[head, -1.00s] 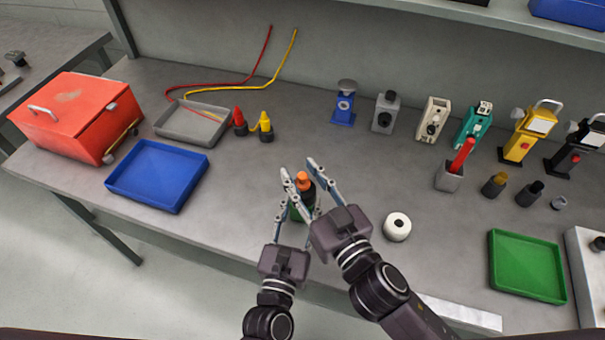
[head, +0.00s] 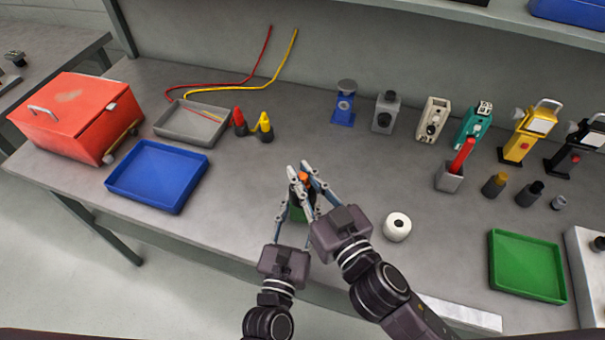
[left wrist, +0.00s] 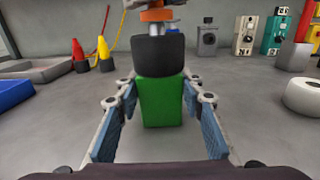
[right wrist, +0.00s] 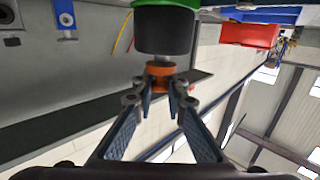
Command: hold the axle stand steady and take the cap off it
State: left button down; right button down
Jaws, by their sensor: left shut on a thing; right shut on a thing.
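The axle stand (head: 296,213) stands upright near the bench's front edge, mostly hidden by my grippers in the head view. In the left wrist view it shows a green body (left wrist: 161,101) with a black round upper part (left wrist: 158,55). An orange cap (left wrist: 157,15) sits on top; it also shows in the right wrist view (right wrist: 160,69). My left gripper (left wrist: 163,90) is shut on the green body, one finger on each side. My right gripper (right wrist: 161,84) is shut on the orange cap, above the left one.
A white roll (head: 397,226) lies just right of my right gripper. A blue tray (head: 158,205) is at left, a green tray (head: 527,292) at right. Red and yellow bottles (head: 265,127) stand behind. Several devices line the back. The bench around the stand is clear.

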aim_at(303, 175)
pick_arm(q)
jog(key=shift+r, duration=0.1)
pick_arm(e)
jog(key=shift+r, duration=1.1)
jog(key=shift+r, duration=2.05)
pick_arm(q)
jog(key=c, duration=1.3)
grip_release()
jog(key=shift+o, duration=0.4)
jog(key=shift+s, duration=0.1)
